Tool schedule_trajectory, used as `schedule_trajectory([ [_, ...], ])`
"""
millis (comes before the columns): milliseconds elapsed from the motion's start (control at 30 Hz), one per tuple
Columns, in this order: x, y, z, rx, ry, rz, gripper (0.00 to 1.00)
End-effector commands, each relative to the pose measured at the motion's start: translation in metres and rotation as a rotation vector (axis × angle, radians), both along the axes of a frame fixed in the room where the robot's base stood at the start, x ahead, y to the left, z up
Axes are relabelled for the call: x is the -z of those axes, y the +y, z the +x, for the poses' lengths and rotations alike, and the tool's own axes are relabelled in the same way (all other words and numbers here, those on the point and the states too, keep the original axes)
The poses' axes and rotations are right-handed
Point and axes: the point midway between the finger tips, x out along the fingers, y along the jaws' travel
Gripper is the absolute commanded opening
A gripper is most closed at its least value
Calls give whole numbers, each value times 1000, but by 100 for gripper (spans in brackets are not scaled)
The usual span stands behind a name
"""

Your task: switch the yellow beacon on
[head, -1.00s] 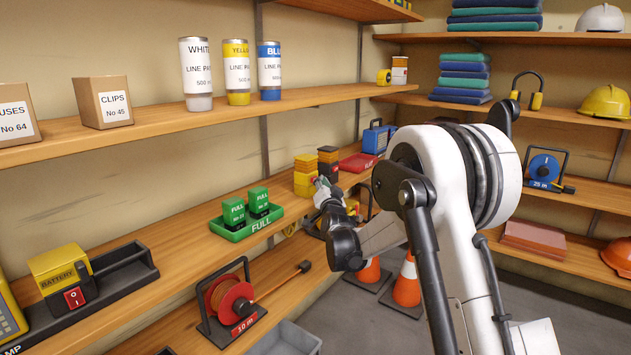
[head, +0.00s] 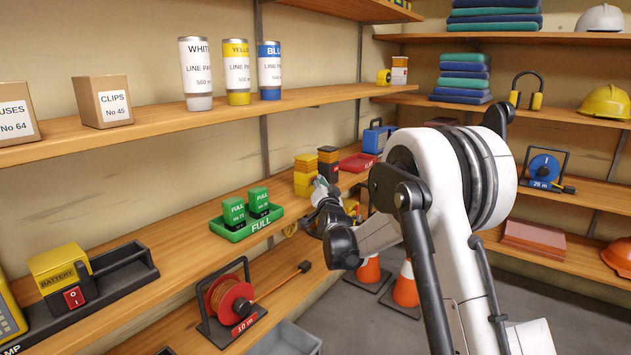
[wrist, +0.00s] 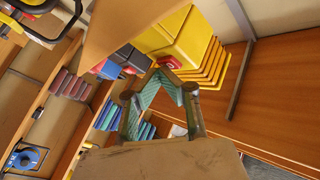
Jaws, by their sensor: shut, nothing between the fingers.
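My gripper (head: 322,187) is at the far part of the middle left shelf, in front of yellow stacked blocks (head: 304,182). In the wrist view the fingers (wrist: 166,78) with teal pads are closed together and empty. Just beyond the fingertips is a yellow ribbed body (wrist: 190,42) with a small red part (wrist: 170,62) at its near edge. I cannot tell whether this is the beacon, whether the fingers touch it, or whether it is lit. A brown surface hides part of the wrist view.
A green tray (head: 240,232) with green boxes and a yellow battery box (head: 62,268) with a red switch (head: 74,297) stand on the same shelf. Black stacked blocks (head: 328,158) and a red tray (head: 357,162) are close to my gripper. A cable reel (head: 232,300) is below.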

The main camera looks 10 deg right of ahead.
Motion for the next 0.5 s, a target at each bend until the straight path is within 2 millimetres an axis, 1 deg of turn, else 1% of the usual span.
schedule_trajectory([
  [267, 0, 0, 0, 0, 0, 0, 0],
  [500, 0, -6, -5, 0, 0, -1, 0],
])
